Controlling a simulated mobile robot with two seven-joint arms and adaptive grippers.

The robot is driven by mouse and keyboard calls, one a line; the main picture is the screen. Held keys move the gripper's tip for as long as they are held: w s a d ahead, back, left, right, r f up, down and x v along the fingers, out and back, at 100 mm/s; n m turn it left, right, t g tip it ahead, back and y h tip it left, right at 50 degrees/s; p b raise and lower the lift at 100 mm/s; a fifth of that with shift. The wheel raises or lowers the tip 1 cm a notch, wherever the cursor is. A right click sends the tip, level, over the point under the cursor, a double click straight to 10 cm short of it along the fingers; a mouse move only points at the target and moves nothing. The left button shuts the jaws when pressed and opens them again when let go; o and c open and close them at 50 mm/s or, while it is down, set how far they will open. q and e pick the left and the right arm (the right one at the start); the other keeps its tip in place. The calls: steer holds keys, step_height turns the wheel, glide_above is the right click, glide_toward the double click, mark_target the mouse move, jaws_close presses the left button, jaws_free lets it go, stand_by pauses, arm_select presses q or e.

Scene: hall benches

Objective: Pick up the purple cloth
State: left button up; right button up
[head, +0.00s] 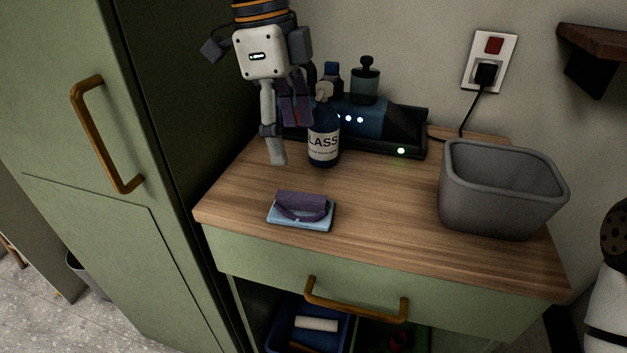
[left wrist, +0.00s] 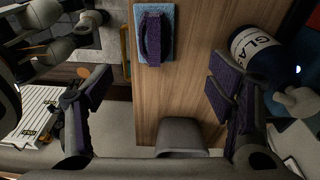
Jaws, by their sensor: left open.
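The purple cloth (head: 302,204) lies folded, with a raised loop-like strip, on top of a light blue pad (head: 285,220) near the front left of the wooden bench top. In the left wrist view the cloth (left wrist: 153,38) and the blue pad (left wrist: 141,52) show at the top, beyond the fingers. My left gripper (head: 284,138) is open and empty, with purple-grey finger pads. It hangs above the bench, behind the cloth and apart from it. My left gripper (left wrist: 158,95) spans the middle of the left wrist view. My right gripper is not in view.
A dark bottle labelled GLASS (head: 323,145) stands right beside my left gripper. Behind it is a dark caddy (head: 405,135) with more bottles. A grey bin (head: 500,210) stands at the right. A tall green cabinet (head: 110,120) borders the left. Bare wood surrounds the pad.

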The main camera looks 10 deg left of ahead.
mark_target(300, 196)
arm_select(q)
steer(key=f, duration=0.4)
steer(key=d+f, duration=0.1)
steer(key=f, duration=0.2)
steer(key=s+f, duration=0.1)
steer(key=f, duration=0.3)
steer(key=shift+d+f, duration=0.3)
steer(key=shift+d, duration=0.1)
steer(key=c, duration=1.1)
